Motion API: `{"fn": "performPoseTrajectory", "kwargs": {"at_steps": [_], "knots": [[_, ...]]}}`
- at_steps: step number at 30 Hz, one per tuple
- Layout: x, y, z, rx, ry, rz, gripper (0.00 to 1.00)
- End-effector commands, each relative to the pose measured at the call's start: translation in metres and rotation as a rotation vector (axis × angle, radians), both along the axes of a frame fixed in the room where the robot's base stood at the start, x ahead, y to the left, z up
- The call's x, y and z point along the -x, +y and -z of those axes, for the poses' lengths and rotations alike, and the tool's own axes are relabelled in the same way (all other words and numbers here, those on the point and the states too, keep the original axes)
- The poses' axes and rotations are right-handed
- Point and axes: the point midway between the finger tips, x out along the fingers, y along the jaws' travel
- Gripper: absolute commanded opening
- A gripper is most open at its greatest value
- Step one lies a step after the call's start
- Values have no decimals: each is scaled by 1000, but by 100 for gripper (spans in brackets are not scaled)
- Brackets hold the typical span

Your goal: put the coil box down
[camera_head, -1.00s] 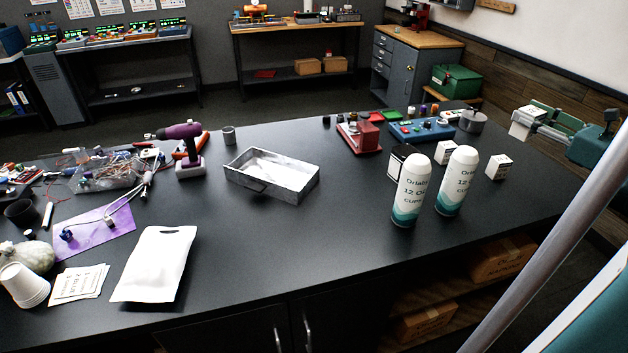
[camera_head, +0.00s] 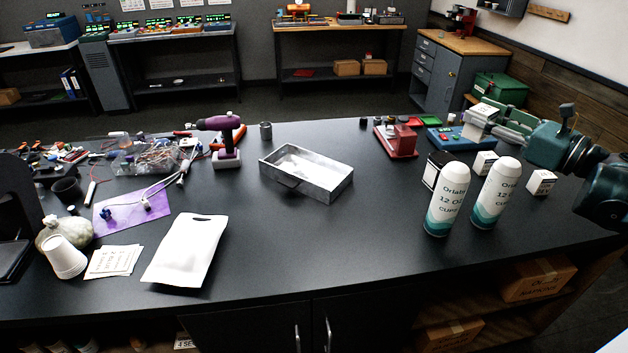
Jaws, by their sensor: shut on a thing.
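A small white box with dark print (camera_head: 479,119), which looks like the coil box, is held up at the right side of the black table. My gripper (camera_head: 492,122), at the end of my green arm, reaches in from the right and is shut on this box. The fingers partly cover the box's right side. In the picture the box overlaps the right part of a blue device (camera_head: 449,139); its exact height above the table is hard to tell. Two similar white boxes (camera_head: 484,163) (camera_head: 541,183) stand on the table below and nearer.
A red device (camera_head: 397,141) is left of the blue one. A metal tray (camera_head: 322,181) sits mid-table. The table front, between pouch (camera_head: 185,250) and sleeves, is clear.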

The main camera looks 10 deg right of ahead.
Motion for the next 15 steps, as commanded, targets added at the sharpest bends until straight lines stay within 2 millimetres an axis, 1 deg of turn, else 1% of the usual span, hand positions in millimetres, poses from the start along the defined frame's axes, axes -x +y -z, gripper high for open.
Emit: {"fn": "performPoseTrajectory", "kwargs": {"at_steps": [1, 3, 7, 15], "knots": [[-2, 17, 0, 0, 0, -19, 22], [-4, 37, 0, 0, 0, -43, 22], [-7, 75, 1, 0, 0, -87, 22], [-4, 152, 3, 0, 0, -178, 22]]}}
